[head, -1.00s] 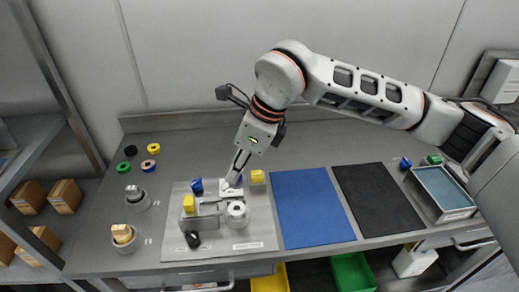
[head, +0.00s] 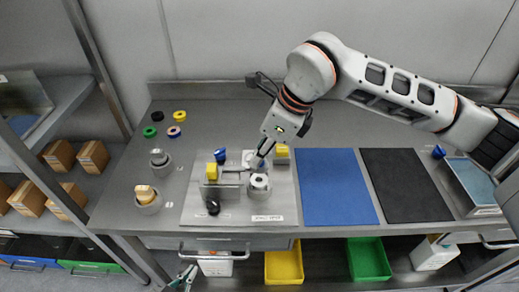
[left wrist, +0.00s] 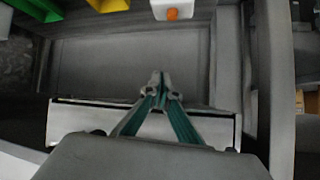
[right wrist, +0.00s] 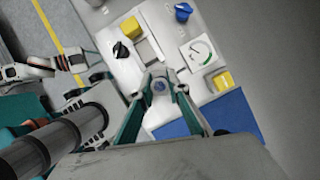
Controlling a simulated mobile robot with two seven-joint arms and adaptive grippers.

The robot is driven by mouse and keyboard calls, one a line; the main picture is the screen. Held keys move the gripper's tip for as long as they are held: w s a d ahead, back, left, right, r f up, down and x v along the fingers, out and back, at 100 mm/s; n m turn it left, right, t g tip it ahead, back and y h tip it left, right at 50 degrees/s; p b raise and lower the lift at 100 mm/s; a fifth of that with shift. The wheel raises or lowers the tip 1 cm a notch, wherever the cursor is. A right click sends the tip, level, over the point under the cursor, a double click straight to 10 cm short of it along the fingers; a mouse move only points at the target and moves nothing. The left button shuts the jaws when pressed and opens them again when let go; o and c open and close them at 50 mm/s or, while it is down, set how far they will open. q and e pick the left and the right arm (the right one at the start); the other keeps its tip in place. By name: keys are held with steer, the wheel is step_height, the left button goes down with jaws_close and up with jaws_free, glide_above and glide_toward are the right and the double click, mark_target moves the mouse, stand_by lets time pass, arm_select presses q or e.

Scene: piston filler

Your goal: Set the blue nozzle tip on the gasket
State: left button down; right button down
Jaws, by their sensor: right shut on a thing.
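My right gripper (head: 258,163) is low over the light-coloured plate, just behind the white round holder (head: 259,185) with the dark centre. In the right wrist view its fingertips (right wrist: 159,80) are closed around a small round piece with a blue centre, apparently the blue nozzle tip (right wrist: 160,87). The gripper mostly hides this piece in the head view. I cannot tell the gasket apart on the holder, or whether the tip touches it. My left gripper (left wrist: 158,82) has its teal fingers together and empty; it hangs low before the bench in the head view (head: 184,278).
The plate (head: 285,207) also bears a blue knob (head: 221,156), yellow blocks (head: 218,171), a black knob (head: 213,207) and a gauge (right wrist: 200,52). Blue (head: 335,185) and black mats (head: 405,185) lie right.

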mark_target(261, 165)
steer(key=shift+f+b, duration=1.25)
steer(key=shift+f, duration=1.05)
steer(key=shift+f, duration=0.1)
steer(key=c, duration=1.4)
jaws_free()
steer(key=shift+c, duration=0.2)
steer(key=shift+r+p, duration=1.2)
steer(key=shift+r, duration=1.2)
steer(key=shift+r+p, duration=0.95)
steer(key=shift+r, duration=1.4)
